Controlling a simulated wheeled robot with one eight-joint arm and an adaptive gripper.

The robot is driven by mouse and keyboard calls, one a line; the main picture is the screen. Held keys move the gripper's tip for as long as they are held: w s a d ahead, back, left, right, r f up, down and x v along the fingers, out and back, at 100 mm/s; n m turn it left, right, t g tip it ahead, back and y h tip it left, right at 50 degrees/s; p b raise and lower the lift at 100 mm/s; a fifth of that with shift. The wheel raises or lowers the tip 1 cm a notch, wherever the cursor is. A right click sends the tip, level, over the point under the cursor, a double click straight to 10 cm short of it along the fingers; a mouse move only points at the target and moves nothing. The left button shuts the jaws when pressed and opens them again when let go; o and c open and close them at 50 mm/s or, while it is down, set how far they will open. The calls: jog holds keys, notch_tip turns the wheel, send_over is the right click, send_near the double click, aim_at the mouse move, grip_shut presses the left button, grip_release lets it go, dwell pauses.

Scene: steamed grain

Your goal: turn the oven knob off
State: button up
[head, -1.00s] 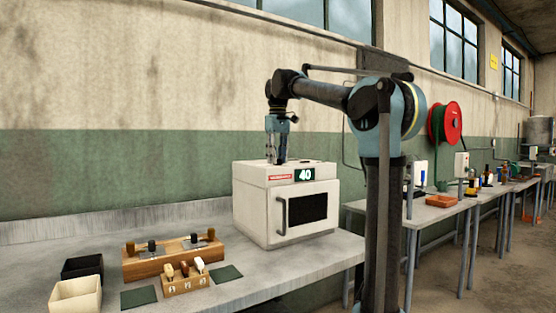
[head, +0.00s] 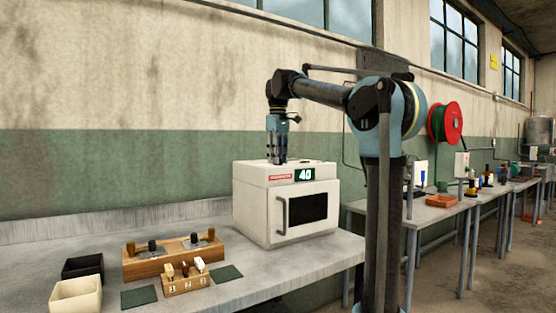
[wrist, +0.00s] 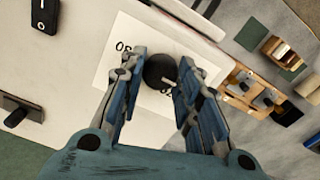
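The white oven (head: 262,213) stands on the bench in the head view, its display (head: 305,175) reading 40. In the wrist view the round black oven knob (wrist: 158,70) sits on a white plate (wrist: 112,72) on the oven top. Its white mark is on the lower right side, towards a partly covered label. The letters "OF" show at the knob's upper left. My gripper (wrist: 161,68) points down over the knob, with its fingers apart on either side. Contact with the knob cannot be made out. In the head view my gripper (head: 277,160) is at the oven top.
Wooden blocks (head: 158,268) with small pieces, dark green pads (head: 138,297), a cream box (head: 75,297) and a black box (head: 82,267) lie on the bench left of the oven. Bare bench (head: 300,270) lies in front. The wall is behind.

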jog(key=o, duration=0.4)
jog(key=shift+w+d, duration=0.1)
jog(key=shift+d, duration=0.1)
jog(key=shift+a, duration=0.1)
jog(key=shift+r, duration=0.2)
notch_tip(320, 180, up, 12)
jog(key=shift+w+f, duration=0.1)
jog(key=shift+f, duration=0.15)
dwell(0.3)
jog(key=s+d+f+m, duration=0.2)
jog(key=s+d+f, duration=0.25)
jog(key=f, duration=0.25)
jog(key=s+d+f+m+t, duration=0.1)
jog(key=s+d+f, duration=0.35)
jog(key=f, duration=0.25)
jog(key=s+d+f+m, duration=0.2)
jog(key=s+d+f, duration=0.25)
jog(key=f, duration=0.25)
jog(key=s+d+f+m, duration=0.1)
jog(key=s+d+f, duration=0.1)
jog(key=s+f, duration=0.4)
jog(key=s+d+f+m, duration=0.2)
jog(key=s+f, duration=0.4)
jog(key=f, duration=1.1)
jog(key=s+d+f+m+t, duration=0.1)
jog(key=s+d+f, duration=0.3)
jog(key=f, duration=0.7)
jog(key=shift+s+f+m, duration=0.15)
jog(key=shift+s+m, duration=0.25)
jog(key=shift+s, duration=0.95)
